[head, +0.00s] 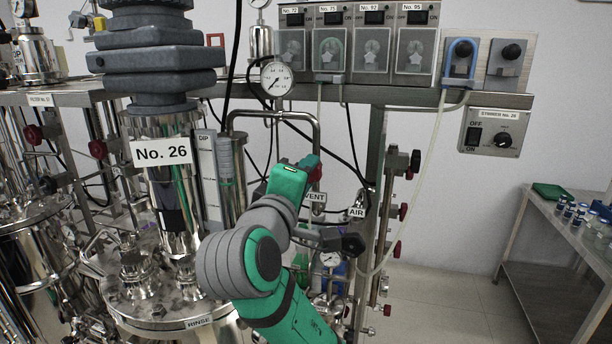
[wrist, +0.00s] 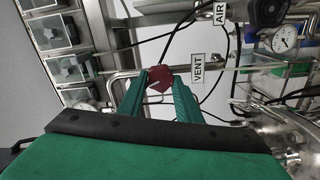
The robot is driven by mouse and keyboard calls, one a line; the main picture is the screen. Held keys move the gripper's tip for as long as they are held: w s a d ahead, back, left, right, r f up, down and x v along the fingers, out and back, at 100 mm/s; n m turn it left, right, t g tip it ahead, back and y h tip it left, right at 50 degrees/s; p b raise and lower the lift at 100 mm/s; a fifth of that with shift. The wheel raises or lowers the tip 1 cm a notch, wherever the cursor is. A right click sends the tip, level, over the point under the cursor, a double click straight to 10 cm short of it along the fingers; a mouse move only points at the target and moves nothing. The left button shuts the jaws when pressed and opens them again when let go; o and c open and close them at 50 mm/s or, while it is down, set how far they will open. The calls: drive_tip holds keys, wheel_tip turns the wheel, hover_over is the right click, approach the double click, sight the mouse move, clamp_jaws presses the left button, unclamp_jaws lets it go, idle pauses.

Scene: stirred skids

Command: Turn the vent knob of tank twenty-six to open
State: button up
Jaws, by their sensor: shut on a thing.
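The vent knob (wrist: 160,79) is dark red and faceted, with a pale mark on its face. It sits beside the white VENT label (wrist: 198,69) in the wrist view. My gripper (wrist: 161,84) has its two green fingers on either side of the knob, shut on it. In the head view my gripper (head: 306,167) is at the pipe above the VENT label (head: 315,197), and only a bit of the red knob (head: 316,174) shows past it. The tank labelled No. 26 (head: 162,151) stands left of my arm. No open or closed marking is readable.
An AIR label (head: 357,212) and a dark knob are close to the right of my gripper. A pressure gauge (head: 276,79) and bent pipe stand just above. Hoses and a steel post (head: 375,160) with red knobs run on the right. Floor at the right is clear before a side table (head: 570,235).

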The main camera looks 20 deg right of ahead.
drive_tip(key=o, duration=1)
drive_tip(key=shift+o, duration=0.2)
drive_tip(key=v, duration=1)
drive_tip(key=shift+s+a, duration=0.3)
drive_tip(key=shift+a, duration=0.05)
drive_tip(key=shift+f, duration=0.1)
